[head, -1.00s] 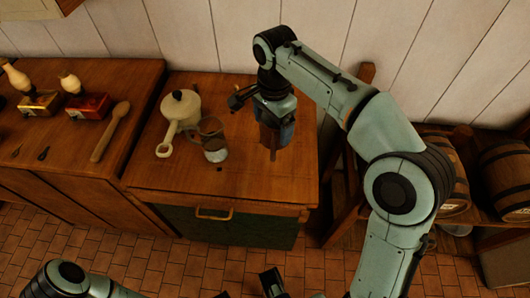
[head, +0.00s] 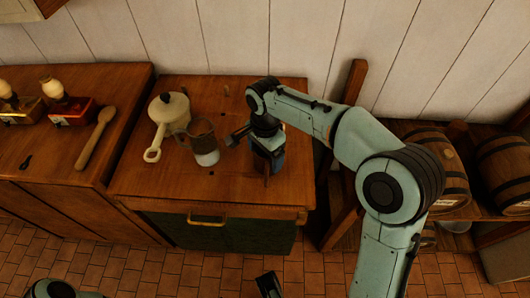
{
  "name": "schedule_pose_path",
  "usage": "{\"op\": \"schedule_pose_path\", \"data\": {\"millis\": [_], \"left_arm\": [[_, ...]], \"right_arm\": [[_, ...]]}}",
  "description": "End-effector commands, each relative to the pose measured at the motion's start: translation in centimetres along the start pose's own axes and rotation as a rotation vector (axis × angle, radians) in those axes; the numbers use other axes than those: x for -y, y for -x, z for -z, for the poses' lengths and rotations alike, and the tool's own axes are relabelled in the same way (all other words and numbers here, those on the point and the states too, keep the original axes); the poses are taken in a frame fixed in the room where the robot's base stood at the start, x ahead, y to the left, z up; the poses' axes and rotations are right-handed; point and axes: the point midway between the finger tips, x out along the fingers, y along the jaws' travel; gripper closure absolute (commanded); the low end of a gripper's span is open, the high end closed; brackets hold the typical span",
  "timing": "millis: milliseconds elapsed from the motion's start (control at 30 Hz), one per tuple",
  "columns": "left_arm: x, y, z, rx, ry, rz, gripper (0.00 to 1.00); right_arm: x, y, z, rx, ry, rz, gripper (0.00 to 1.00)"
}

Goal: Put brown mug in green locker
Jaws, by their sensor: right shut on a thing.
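A two-tone mug (head: 203,144), brown above and pale below, stands upright on the wooden counter (head: 180,188), its handle to the left. My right gripper (head: 267,167) is over the counter to the right of this mug, apart from it. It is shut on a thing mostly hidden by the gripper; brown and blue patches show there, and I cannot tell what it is. The green locker (head: 262,235) is under the counter, its front dark green, with a brass handle (head: 207,220) at the top; it looks shut. A fingertip of my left gripper (head: 268,285) shows at the bottom edge.
A cream lidded pot (head: 168,110) with a long handle stands left of the mug. A wooden spoon (head: 96,138) and a red box (head: 70,112) are on the left counter. A wooden post (head: 347,135) and barrels (head: 502,172) stand right. Tiled floor lies in front.

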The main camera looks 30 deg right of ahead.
Motion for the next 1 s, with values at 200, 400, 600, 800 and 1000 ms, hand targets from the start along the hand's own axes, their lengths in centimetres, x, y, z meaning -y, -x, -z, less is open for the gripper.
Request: {"op": "schedule_pose_path", "data": {"millis": [200,400,600,800,1000], "left_arm": [[0.0,-0.1,0.0,-0.001,0.000,0.000,0.58],[0.0,-0.1,0.0,-0.001,0.000,0.000,0.58],[-0.1,0.3,-0.1,0.004,0.000,0.001,0.58],[-0.2,1.2,-0.7,0.018,0.002,0.004,0.58],[-0.3,2.1,-1.2,0.033,0.003,0.007,0.58]], "right_arm": [[0.0,-0.3,0.0,0.000,0.000,0.000,0.02],[0.0,-0.3,0.0,0.000,0.000,0.000,0.00],[0.1,1.2,0.0,0.000,0.000,0.004,0.00],[0.1,5.4,-0.1,0.000,0.001,0.006,0.00],[0.1,9.5,-0.1,-0.001,0.001,0.005,0.00]]}}
